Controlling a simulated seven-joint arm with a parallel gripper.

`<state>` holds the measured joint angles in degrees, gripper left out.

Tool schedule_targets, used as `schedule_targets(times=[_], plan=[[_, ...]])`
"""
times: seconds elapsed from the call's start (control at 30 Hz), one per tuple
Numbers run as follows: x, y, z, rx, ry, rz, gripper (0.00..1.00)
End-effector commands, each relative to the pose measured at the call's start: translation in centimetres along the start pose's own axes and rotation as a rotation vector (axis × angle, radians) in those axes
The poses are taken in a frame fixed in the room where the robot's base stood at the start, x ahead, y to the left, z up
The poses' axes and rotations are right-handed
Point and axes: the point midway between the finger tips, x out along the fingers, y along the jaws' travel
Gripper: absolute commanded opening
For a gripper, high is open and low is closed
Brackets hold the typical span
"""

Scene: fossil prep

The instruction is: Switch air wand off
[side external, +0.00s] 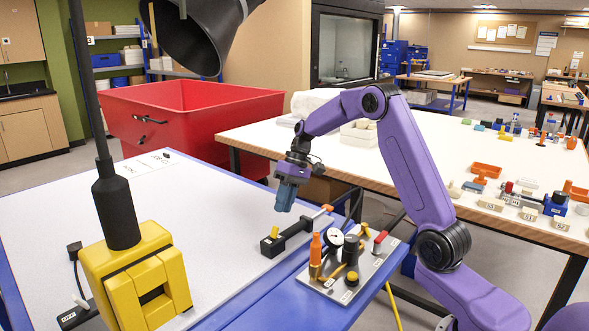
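A long black tool with an orange end (293,234), which looks like the air wand, lies along the right edge of the pale work surface. A small yellow part sticks up at its near left end. Beside it is a grey plate (330,288) with a round white gauge (336,238), an orange fitting, a black cylinder, yellow levers and a red-topped lever (380,239). Which control serves the wand cannot be told. My gripper (285,207) points down above the tool's near half, apparently apart from it. Its blue fingers look close together, but any gap is hidden.
A yellow block-shaped stand (137,277) with a black post is at front left. A black funnel-shaped hood (192,32) hangs above. A red bin (188,110) stands behind. The white table (440,140) holds several small items at right. The middle of the pale surface (210,215) is clear.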

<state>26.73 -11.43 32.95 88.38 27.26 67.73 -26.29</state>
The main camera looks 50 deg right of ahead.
Motion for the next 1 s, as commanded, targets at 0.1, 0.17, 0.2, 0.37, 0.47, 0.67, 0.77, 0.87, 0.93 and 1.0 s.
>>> schedule_targets(times=[0.1, 0.17, 0.2, 0.37, 0.47, 0.67, 0.77, 0.87, 0.93, 1.0], plan=[[-2.7, 0.1, -0.1, 0.0, 0.006, 0.002, 0.19], [-4.0, 0.1, -0.1, 0.0, 0.006, 0.001, 0.19], [-4.9, 0.1, -0.1, 0.0, 0.007, 0.002, 0.19], [-7.9, 0.1, -0.1, 0.0, 0.004, 0.002, 0.19], [-9.2, 0.1, -0.1, 0.001, 0.003, 0.001, 0.19], [-10.7, 0.0, 0.0, 0.0, 0.001, 0.0, 0.19], [-10.8, 0.1, 0.0, 0.001, 0.0, 0.0, 0.19], [-10.9, 0.0, 0.0, 0.001, 0.0, 0.0, 0.19], [-10.8, 0.1, 0.0, 0.001, 0.0, 0.0, 0.19], [-10.8, 0.0, 0.0, 0.001, 0.0, 0.0, 0.19]])
